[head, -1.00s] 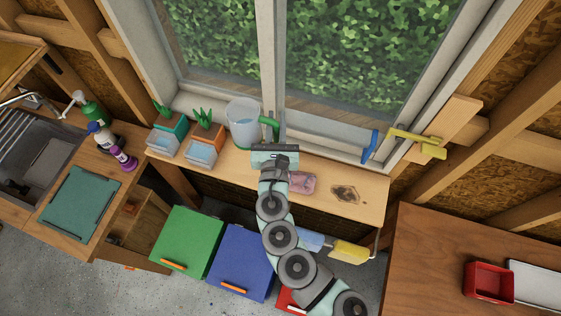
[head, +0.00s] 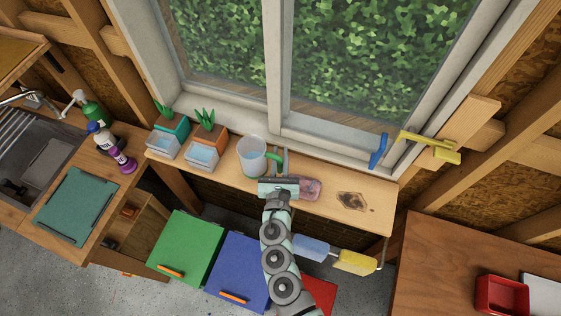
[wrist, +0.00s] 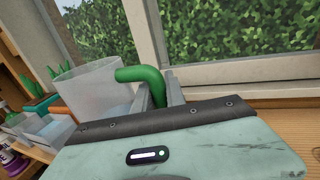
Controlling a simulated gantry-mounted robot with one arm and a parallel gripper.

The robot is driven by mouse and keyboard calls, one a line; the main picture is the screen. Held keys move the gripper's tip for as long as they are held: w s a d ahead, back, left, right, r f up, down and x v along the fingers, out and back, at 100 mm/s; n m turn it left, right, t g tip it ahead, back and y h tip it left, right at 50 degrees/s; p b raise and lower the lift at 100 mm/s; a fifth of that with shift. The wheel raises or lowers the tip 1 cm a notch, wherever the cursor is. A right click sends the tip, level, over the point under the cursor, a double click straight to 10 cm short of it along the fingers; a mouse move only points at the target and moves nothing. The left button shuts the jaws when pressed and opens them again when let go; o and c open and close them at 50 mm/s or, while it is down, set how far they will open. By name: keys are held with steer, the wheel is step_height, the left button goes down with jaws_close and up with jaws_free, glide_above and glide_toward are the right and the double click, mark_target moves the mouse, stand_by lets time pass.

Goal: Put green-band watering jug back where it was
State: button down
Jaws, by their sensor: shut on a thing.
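The watering jug (head: 251,158) is a clear, pale container with a green handle (head: 275,157) on its right side. It is upright over the window shelf, right of the two planters; I cannot tell whether its base touches the wood. My gripper (head: 281,160) is shut on the handle. In the wrist view the jug (wrist: 88,88) stands left of the fingers, and its green handle (wrist: 142,74) runs down between them. The jug's lower part is hidden there by my gripper body.
Two planters (head: 165,146) (head: 203,153) stand left of the jug on the shelf (head: 330,184). A pink tray (head: 308,188) lies just right of my gripper, and a dark stained patch (head: 353,201) lies farther right. The window (head: 273,70) rises behind. Blue (head: 377,151) and yellow (head: 432,145) handles stick out at right.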

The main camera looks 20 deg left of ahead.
steer(key=shift+f+b, duration=0.55)
steer(key=shift+f, duration=1.05)
steer(key=shift+f+b, duration=0.3)
steer(key=c, duration=1.4)
jaws_free()
steer(key=shift+r, duration=0.1)
steer(key=shift+r+p, duration=0.2)
steer(key=shift+p, duration=0.1)
steer(key=b+v, duration=0.2)
steer(key=v, duration=1)
